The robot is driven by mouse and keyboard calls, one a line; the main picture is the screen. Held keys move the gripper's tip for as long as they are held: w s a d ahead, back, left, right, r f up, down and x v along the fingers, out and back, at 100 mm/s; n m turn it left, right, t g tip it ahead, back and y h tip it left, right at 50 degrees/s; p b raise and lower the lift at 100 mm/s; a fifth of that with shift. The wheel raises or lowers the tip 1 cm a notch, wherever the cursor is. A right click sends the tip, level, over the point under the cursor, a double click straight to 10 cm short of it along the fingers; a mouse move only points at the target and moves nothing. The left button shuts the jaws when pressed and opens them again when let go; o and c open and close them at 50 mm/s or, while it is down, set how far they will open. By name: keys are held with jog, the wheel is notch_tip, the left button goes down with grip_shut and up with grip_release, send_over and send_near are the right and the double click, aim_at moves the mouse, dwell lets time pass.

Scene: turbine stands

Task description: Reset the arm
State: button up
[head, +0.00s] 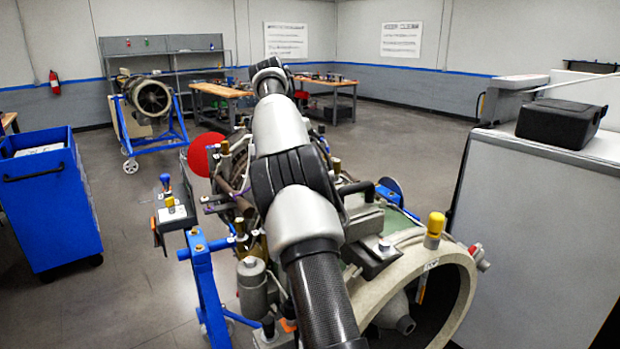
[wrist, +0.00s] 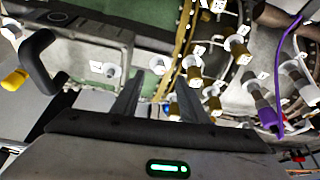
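My arm (head: 280,130) reaches out from the bottom of the head view, over the near turbine engine (head: 415,262) on its blue stand (head: 203,285). Its end is far forward, and the gripper itself is hidden there. In the wrist view my gripper (wrist: 157,82) shows two dark fingers standing apart, with nothing seen held between them. Beyond the fingers are engine parts: a green panel (wrist: 85,62), gold fittings (wrist: 193,72) and a purple hose (wrist: 277,75). I cannot tell how far the fingertips are from these parts.
A blue cart (head: 50,200) stands at left. A second engine (head: 150,97) on a blue stand is further back. Workbenches (head: 215,91) line the back. A grey cabinet (head: 530,215) with a black box (head: 561,125) stands close at right. Floor is clear between cart and near stand.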

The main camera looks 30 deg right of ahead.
jog(key=shift+v, duration=0.8)
jog(key=s+a+r+n+t+y, duration=0.2)
jog(key=s+a+r+n, duration=0.2)
jog(key=s+a, duration=0.35)
jog(key=s+a+r+n+t+y, duration=0.1)
jog(key=s+a+r+n, duration=0.3)
jog(key=s+a, duration=0.35)
jog(key=s+a+f+n+t, duration=0.1)
jog(key=s+a+f+n, duration=0.3)
jog(key=s, duration=0.7)
jog(key=s+a+f+n+t+y, duration=0.1)
jog(key=s+a+f+n, duration=0.3)
jog(key=s+a+f, duration=0.3)
jog(key=s+f, duration=0.2)
jog(key=s, duration=0.1)
jog(key=shift+s+a+f+n+y, duration=0.3)
jog(key=shift+s+f+n, duration=0.05)
jog(key=shift+n, duration=0.05)
